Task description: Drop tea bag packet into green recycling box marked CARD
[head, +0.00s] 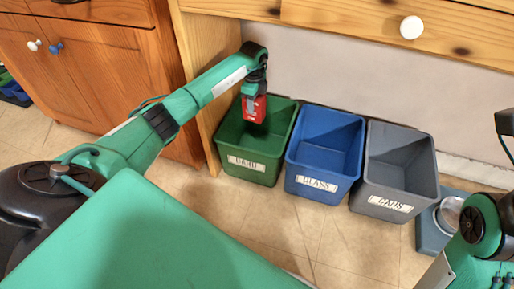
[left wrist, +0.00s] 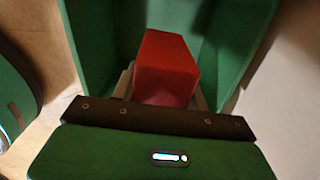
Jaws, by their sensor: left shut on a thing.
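A small red packet (head: 254,108) hangs from my left gripper (head: 254,92) in the head view. It also shows as a red block in the left wrist view (left wrist: 166,68), with the fingers mostly hidden behind it. My left gripper is shut on it. The packet is over the opening of the green box (head: 252,168), which bears a white label that reads as CARD. The green walls of the box (left wrist: 90,40) surround the packet in the left wrist view. My right arm shows at the right edge of the head view, but its gripper fingers are not visible.
A blue box (head: 317,184) marked GLASS and a grey box (head: 383,203) marked CANS stand to the right of the green one. A pale wooden panel (head: 208,70) stands close on its left. Tiled floor (head: 270,220) in front is clear.

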